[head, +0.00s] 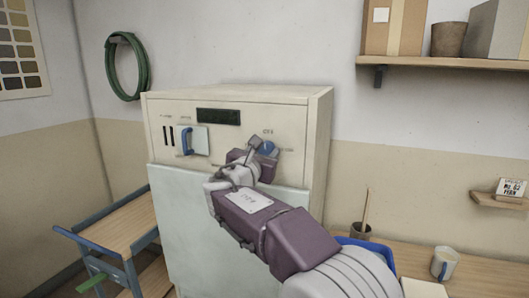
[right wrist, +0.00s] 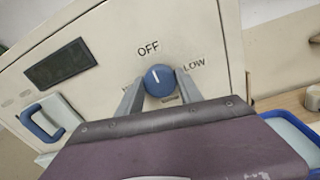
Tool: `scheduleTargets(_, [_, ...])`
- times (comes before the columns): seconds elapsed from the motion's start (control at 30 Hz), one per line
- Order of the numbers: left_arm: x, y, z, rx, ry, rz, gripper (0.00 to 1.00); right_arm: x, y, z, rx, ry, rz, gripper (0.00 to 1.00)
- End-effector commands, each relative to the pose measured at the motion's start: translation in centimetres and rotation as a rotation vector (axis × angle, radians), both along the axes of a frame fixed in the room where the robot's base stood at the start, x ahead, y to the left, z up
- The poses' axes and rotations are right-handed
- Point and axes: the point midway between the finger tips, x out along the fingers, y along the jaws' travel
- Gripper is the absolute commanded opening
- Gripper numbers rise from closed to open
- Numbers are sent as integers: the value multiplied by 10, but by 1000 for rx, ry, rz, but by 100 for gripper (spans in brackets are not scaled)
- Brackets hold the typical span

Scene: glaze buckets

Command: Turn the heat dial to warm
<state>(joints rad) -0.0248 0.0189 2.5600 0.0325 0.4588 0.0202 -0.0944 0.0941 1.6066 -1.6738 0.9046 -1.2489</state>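The heat dial (right wrist: 158,80) is a round blue knob with a white line on the pale front panel. Its line points up and slightly left, towards the OFF label above it. LOW is printed to its right; the label on its left is mostly hidden by a finger. In the head view the dial (head: 268,148) shows just beyond my right gripper (head: 255,150). In the right wrist view my right gripper (right wrist: 160,82) has one finger on each side of the dial, very near it; I cannot tell whether they press on it. My left gripper is out of view.
The cream cabinet (head: 315,150) carries a dark display (head: 218,116) and a blue handle (head: 187,141) left of the dial. A blue-framed cart (head: 125,228) stands at left. A wooden bench (head: 480,275) with a mug (head: 444,263) is at right.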

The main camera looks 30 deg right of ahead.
Motion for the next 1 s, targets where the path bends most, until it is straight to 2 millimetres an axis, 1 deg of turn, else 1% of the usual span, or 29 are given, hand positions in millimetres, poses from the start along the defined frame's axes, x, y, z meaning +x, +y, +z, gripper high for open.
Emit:
scheduleTargets(0.17, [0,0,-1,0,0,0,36,0,0,0,3,-3,1,2])
scheduleTargets(0.37, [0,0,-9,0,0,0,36,0,0,-3,35,-43,1,2])
scheduleTargets(0.57, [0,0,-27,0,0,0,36,0,0,-5,120,-144,1,2])
scheduleTargets(1.0, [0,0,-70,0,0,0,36,-1,0,-7,389,-457,1,2])
